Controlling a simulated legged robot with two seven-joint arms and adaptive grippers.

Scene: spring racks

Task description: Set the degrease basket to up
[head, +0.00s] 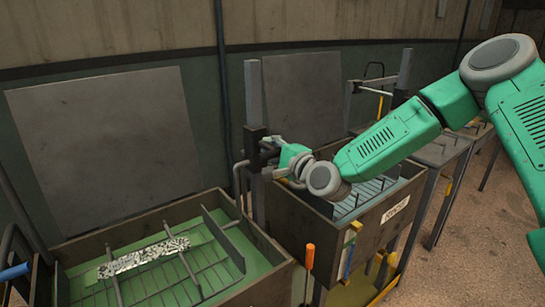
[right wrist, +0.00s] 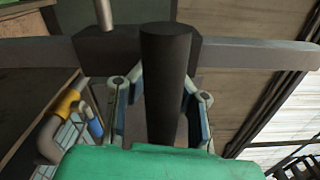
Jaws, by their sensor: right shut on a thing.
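My right gripper (head: 283,160) reaches in from the right and is shut on a black handle. In the right wrist view its fingers (right wrist: 165,105) lie on both sides of the black handle (right wrist: 165,75). The handle stands out from a dark sliding block (head: 257,140) on an upright grey post (head: 254,85). The block also shows in the right wrist view (right wrist: 95,45). A wire basket (head: 222,243) sits low in the left tank (head: 275,262), in green liquid, with a speckled metal bar across it. I cannot tell which basket is the degrease one. My left gripper is not in view.
A second tank (head: 345,225) with a label (head: 396,208) and a wire rack stands under my right forearm. An orange-handled tool (head: 310,257) is between the tanks. A blue handle (head: 15,271) is at far left. Grey panels (head: 105,140) lean behind.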

